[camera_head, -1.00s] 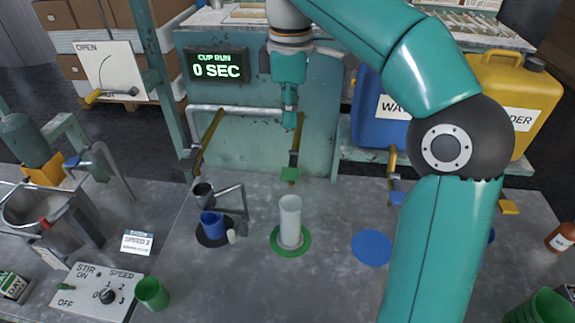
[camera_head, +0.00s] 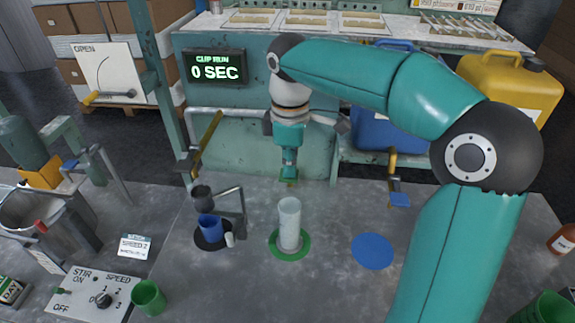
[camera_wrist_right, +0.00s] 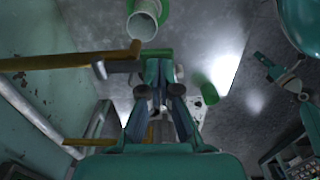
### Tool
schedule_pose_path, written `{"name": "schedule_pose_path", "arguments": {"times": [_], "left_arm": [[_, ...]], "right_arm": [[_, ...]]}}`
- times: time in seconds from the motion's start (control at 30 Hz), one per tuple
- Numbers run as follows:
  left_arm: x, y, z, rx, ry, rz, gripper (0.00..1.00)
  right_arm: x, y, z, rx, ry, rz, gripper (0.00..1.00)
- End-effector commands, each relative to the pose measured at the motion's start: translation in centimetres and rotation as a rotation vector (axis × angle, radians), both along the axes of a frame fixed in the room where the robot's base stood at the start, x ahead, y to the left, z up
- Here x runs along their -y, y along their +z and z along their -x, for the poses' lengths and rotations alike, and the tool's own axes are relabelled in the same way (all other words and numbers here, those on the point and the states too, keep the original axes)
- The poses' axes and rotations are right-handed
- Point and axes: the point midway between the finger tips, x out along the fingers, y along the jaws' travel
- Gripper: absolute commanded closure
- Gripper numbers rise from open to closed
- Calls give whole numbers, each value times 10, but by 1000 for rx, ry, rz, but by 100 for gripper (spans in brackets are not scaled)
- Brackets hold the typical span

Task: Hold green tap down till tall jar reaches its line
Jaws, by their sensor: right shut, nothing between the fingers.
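The tall jar (camera_head: 290,225), pale and translucent, stands upright on a green disc (camera_head: 303,250). The jar's open mouth also shows at the top of the right wrist view (camera_wrist_right: 146,22). I cannot make out its line or a liquid level. My right gripper (camera_head: 289,174) is shut and empty, pointing down at the green tap (camera_head: 290,183) behind the jar. The gripper hides most of the tap in the head view. In the right wrist view the green tap (camera_wrist_right: 157,54) lies just beyond the shut fingertips (camera_wrist_right: 158,86); I cannot tell whether they touch. My left gripper is out of view.
A blue-handled tap (camera_head: 398,198) stands to the right above a blue disc (camera_head: 372,250). A blue cup (camera_head: 209,226) stands on a black disc to the left, near a small metal stand. A sign (camera_head: 215,67) reads "CUP RUN 0 SEC". A green cup (camera_head: 148,297) sits front left.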

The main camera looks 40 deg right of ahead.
Motion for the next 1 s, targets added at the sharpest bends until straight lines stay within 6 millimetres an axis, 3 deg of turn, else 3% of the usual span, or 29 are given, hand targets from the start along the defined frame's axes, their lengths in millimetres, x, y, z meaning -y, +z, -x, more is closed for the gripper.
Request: {"name": "schedule_pose_path", "arguments": {"times": [0.2, 0.4, 1.0], "left_arm": [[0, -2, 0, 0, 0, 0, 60], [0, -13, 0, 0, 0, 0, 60], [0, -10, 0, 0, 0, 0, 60]], "right_arm": [[-1, -4, 0, -1, 2, 0, 100], [-10, -29, 1, -3, 11, -1, 100], [-9, -25, 0, -2, 9, 1, 100]]}}
